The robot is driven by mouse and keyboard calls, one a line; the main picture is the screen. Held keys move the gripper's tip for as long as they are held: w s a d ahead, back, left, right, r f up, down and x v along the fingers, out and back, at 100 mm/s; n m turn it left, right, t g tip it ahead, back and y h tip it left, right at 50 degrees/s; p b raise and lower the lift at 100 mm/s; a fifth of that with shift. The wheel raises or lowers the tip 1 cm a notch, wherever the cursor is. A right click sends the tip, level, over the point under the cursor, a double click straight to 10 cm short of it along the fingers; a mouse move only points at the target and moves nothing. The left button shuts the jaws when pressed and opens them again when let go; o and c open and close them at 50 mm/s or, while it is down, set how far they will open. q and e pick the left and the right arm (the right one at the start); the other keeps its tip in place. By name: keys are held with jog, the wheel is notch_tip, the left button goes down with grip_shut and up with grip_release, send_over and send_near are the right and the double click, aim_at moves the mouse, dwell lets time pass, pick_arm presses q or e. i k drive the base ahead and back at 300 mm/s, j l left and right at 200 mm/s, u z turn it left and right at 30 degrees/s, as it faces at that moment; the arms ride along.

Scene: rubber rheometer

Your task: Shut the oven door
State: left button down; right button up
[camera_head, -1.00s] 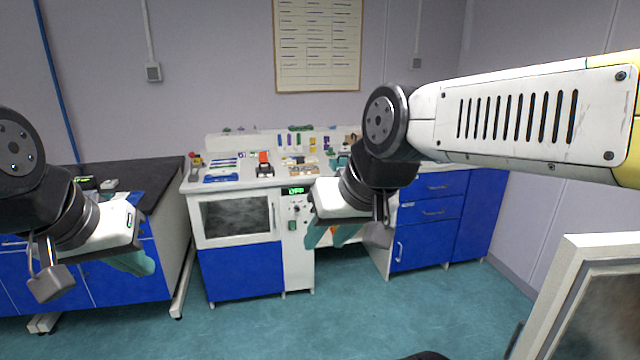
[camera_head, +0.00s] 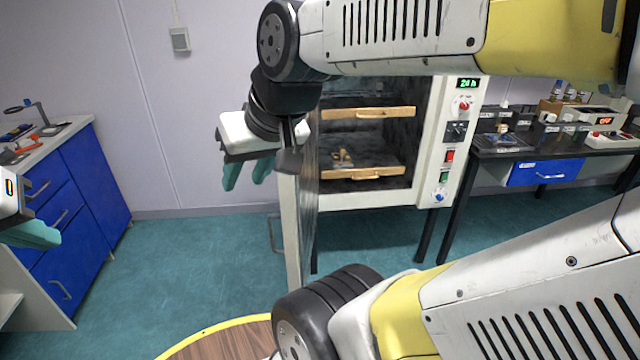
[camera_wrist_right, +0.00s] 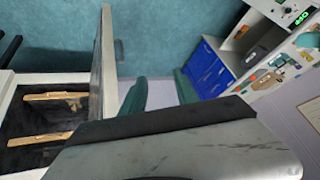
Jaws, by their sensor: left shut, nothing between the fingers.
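The oven (camera_head: 431,150) stands in the middle of the head view, with its white door (camera_head: 291,235) swung wide open toward me. The door is seen almost edge-on, and its handle (camera_head: 273,234) is on its left face. My right gripper (camera_head: 246,176) is open and empty to the left of the door, on the handle side. In the right wrist view, the door (camera_wrist_right: 104,65) stands left of the two teal fingers (camera_wrist_right: 160,94), with a visible gap. My left gripper (camera_head: 35,236) is shut and empty at the left edge of the head view, far from the door.
Inside the oven are two shelves with wooden fronts (camera_head: 364,173), and a small brass-coloured object (camera_head: 343,157) on the lower one. A dark bench (camera_head: 525,143) stands right of the oven. Blue drawers (camera_head: 88,190) stand at left. Floor between is clear.

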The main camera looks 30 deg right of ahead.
aim_at(298, 195)
jog(key=i+j+z, duration=0.2)
jog(key=z, duration=0.25)
jog(key=i+j+z, duration=0.15)
jog(key=z, duration=0.3)
jog(key=i+j+z, duration=0.1)
jog(key=j+z, duration=0.35)
jog(key=i+j+z, duration=0.1)
jog(key=j+z, duration=0.15)
jog(key=z, duration=0.15)
jog(key=k, duration=0.15)
jog(key=i, duration=0.15)
jog(key=j+z, duration=0.05)
